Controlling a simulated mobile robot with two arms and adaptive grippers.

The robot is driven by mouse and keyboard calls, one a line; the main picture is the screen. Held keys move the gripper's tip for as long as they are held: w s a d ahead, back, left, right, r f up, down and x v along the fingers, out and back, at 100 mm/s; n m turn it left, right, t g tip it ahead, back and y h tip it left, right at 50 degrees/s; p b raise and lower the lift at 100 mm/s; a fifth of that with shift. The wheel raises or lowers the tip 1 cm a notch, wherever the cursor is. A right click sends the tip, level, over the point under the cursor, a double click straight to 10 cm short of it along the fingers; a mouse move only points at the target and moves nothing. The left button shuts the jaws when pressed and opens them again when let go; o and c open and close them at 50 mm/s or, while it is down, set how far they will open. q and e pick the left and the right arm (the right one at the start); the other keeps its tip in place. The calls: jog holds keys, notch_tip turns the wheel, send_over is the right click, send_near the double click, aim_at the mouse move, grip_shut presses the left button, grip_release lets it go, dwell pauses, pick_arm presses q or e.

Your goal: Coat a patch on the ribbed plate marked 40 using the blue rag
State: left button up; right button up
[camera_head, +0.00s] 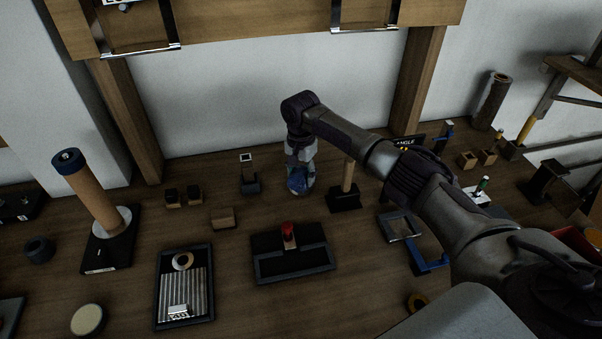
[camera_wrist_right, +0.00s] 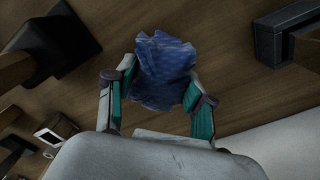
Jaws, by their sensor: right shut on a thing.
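The ribbed plate (camera_head: 198,292) lies in a dark tray at the lower left of the head view. A small white label sits at its near end, too small to read surely. A ring rests at its far end. My right gripper (camera_head: 299,160) points down toward the back of the table, beyond and to the right of the plate. It is shut on the blue rag (camera_head: 297,182). In the right wrist view, the crumpled rag (camera_wrist_right: 163,68) sits between the two fingers of the gripper (camera_wrist_right: 160,88). The head view does not show whether the rag touches the table. My left gripper is out of view.
A black tray with a red-topped piece (camera_head: 289,236) lies between the plate and my right arm. A dark stand with a wooden post (camera_head: 347,183) is close right of the gripper. A tall wooden cylinder (camera_head: 88,190) stands left. Bare tabletop shows around the plate.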

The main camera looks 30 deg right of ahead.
aim_at(301, 172)
jog(key=shift+s+f+p, duration=0.1)
jog(key=shift+f+p, duration=0.05)
jog(key=shift+p, duration=0.45)
dwell(1.8)
notch_tip(301, 172, up, 7)
jog(key=p, duration=0.8)
jog(key=shift+p, duration=0.35)
dwell(0.5)
